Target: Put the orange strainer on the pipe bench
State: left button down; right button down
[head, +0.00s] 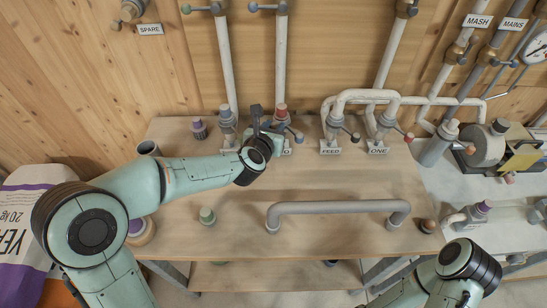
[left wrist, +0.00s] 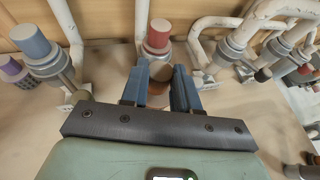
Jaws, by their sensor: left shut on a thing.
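My left gripper (head: 256,114) is over the back middle of the wooden pipe bench (head: 335,180), in front of a red-capped valve (head: 281,110). In the left wrist view its two blue fingers (left wrist: 160,85) are shut on an orange-brown piece, which looks like the orange strainer (left wrist: 159,72). The fingers and gripper body hide much of it. The red-capped valve (left wrist: 158,38) stands just behind it; I cannot tell whether they touch. My right arm shows at the lower right in the head view, but its fingertips are not in view.
A grey pipe (head: 335,207) bridges the front. A purple-topped fitting (head: 199,128), a green one (head: 208,215) and a brown one (head: 427,226) also show.

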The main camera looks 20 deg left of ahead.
pick_arm(q)
jog(key=f, duration=0.5)
jog(key=shift+w+f+b, duration=0.3)
jog(key=shift+w, duration=0.05)
jog(key=shift+f, duration=2.4)
jog(key=shift+f, duration=0.1)
jog(key=c, duration=0.8)
grip_release()
jog(key=shift+b, duration=0.3)
jog(key=shift+c, duration=0.2)
